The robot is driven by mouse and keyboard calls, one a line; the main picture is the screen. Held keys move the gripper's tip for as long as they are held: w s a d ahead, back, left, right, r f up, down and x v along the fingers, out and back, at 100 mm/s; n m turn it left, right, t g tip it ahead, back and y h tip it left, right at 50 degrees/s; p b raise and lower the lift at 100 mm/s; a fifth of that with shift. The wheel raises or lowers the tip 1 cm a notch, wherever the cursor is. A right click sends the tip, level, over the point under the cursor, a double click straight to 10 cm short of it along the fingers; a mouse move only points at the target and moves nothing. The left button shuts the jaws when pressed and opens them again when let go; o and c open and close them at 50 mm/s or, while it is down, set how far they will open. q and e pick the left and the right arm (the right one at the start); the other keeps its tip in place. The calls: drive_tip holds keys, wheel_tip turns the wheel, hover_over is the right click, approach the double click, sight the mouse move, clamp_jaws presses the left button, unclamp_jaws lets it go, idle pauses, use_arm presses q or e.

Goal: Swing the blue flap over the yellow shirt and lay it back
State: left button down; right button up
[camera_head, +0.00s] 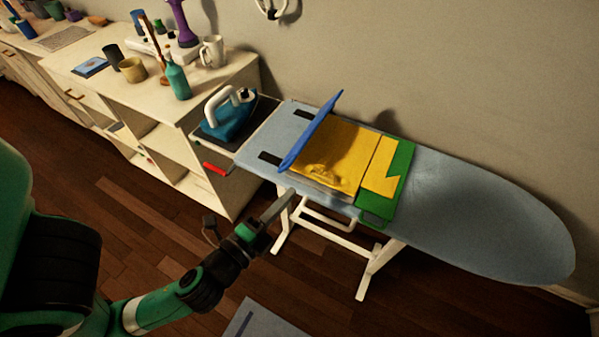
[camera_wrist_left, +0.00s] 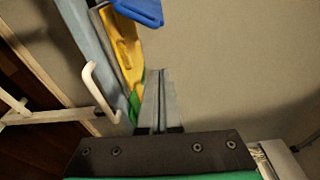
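The blue flap (camera_head: 312,130) stands raised and tilted along the left edge of the yellow shirt (camera_head: 338,155). The shirt lies on the folding board, with one part over the green flap (camera_head: 404,158) at right. In the left wrist view the blue flap (camera_wrist_left: 140,10) and yellow shirt (camera_wrist_left: 124,50) show at the top. My left gripper (camera_head: 283,203) is in front of the ironing board's near edge, apart from the flap. Its fingers (camera_wrist_left: 160,98) lie together with nothing seen between them. My right gripper is not in view.
The ironing board (camera_head: 480,215) is clear at right. A teal iron (camera_head: 230,118) rests at its left end. A white cabinet (camera_head: 125,95) with cups and a bottle (camera_head: 178,80) stands behind at left. A white handle-like bar (camera_wrist_left: 97,90) is near my left gripper.

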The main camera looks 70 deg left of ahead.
use_arm(q)
drive_tip(key=w+a, duration=0.5)
drive_tip(key=a, duration=0.2)
drive_tip(key=shift+w+a, duration=0.3)
drive_tip(key=shift+r, duration=0.1)
idle(0.3)
